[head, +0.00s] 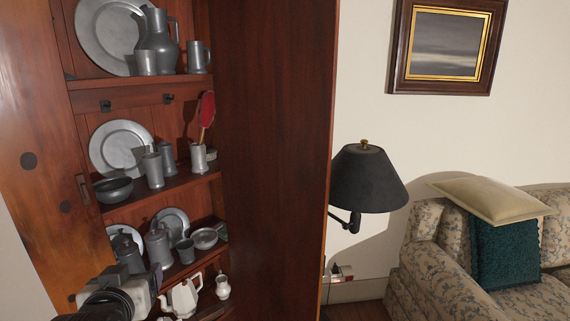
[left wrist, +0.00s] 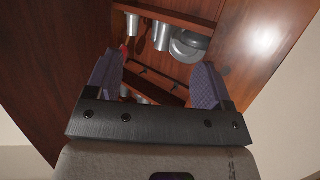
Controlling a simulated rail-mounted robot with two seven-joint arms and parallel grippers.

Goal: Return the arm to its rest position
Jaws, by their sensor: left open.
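My left gripper (head: 159,284) is at the lower left of the head view, in front of the lower shelves of the wooden cabinet (head: 275,130). In the left wrist view the two purple-padded fingers of this gripper (left wrist: 155,80) stand wide apart with nothing between them. Beyond them the cabinet shelves and pewter ware (left wrist: 187,46) show at a slant. My left arm hides part of the lowest shelves. My right gripper is not in view.
Shelves hold pewter plates (head: 121,146), a jug (head: 158,42), and mugs; a red-headed item (head: 207,108) stands in one mug. A white teapot (head: 183,298) is low, close to my gripper. A black wall lamp (head: 366,180) and sofa (head: 430,270) are to the right.

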